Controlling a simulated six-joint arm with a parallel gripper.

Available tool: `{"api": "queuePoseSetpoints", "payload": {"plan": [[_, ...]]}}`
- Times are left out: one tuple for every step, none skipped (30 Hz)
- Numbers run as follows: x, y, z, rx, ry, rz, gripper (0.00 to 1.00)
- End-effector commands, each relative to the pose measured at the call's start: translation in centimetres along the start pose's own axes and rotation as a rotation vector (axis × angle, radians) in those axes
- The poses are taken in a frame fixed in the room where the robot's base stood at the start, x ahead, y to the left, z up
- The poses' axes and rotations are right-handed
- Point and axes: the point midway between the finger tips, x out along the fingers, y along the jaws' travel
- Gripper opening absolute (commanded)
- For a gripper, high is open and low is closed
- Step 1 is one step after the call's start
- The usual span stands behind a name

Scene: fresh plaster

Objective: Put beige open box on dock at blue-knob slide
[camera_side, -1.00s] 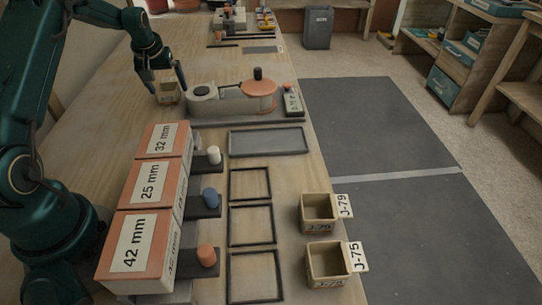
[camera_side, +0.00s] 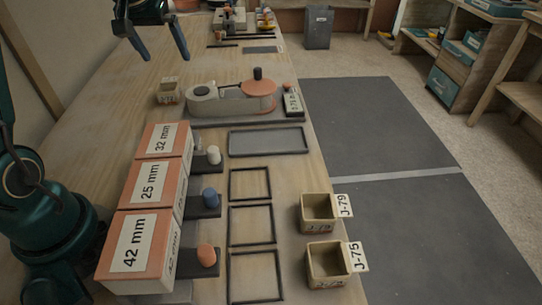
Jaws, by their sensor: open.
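One beige open box (camera_side: 168,97) stands on the bench, left of the round-ended machine. Two more beige open boxes, tagged J-79 (camera_side: 318,228) and J-75 (camera_side: 325,279), stand near the bench's right edge. The blue knob (camera_side: 209,196) sits on a dark slide beside the 25 mm dispenser (camera_side: 148,183). To its right is a black-framed dock (camera_side: 251,243), empty. My gripper (camera_side: 167,57) is open and empty, above and behind the left box and apart from it.
A grey tray (camera_side: 268,141) and the orange-and-grey machine (camera_side: 232,102) lie beyond the frames.

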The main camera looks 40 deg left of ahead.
Motion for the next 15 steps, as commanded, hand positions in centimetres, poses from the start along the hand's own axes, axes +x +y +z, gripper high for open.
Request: {"api": "queuePoseSetpoints", "payload": {"plan": [[-1.8, 1.7, 1.4, 0.051, 0.012, 0.024, 0.99], [-2.7, 2.4, 2.4, 0.078, 0.016, 0.036, 0.99], [-3.8, 3.4, 3.7, 0.114, 0.021, 0.053, 0.99], [-4.6, 4.0, 4.7, 0.140, 0.024, 0.065, 0.99], [-5.3, 4.6, 5.8, 0.167, 0.028, 0.077, 0.99], [-6.2, 5.2, 7.2, 0.204, 0.032, 0.094, 0.99], [-6.9, 5.7, 8.3, 0.230, 0.037, 0.107, 0.99], [-7.5, 6.0, 9.5, 0.257, 0.039, 0.119, 0.99], [-8.2, 6.4, 11.1, 0.292, 0.044, 0.136, 0.99], [-8.7, 6.7, 12.3, 0.319, 0.048, 0.149, 0.99], [-9.1, 6.8, 13.5, 0.345, 0.052, 0.162, 0.99], [-9.5, 7.0, 15.0, 0.379, 0.056, 0.179, 0.99], [-9.8, 7.1, 16.1, 0.404, 0.059, 0.191, 0.99], [-10.0, 7.1, 17.2, 0.427, 0.062, 0.203, 0.99], [-10.2, 7.0, 18.5, 0.455, 0.065, 0.217, 0.99]]}}
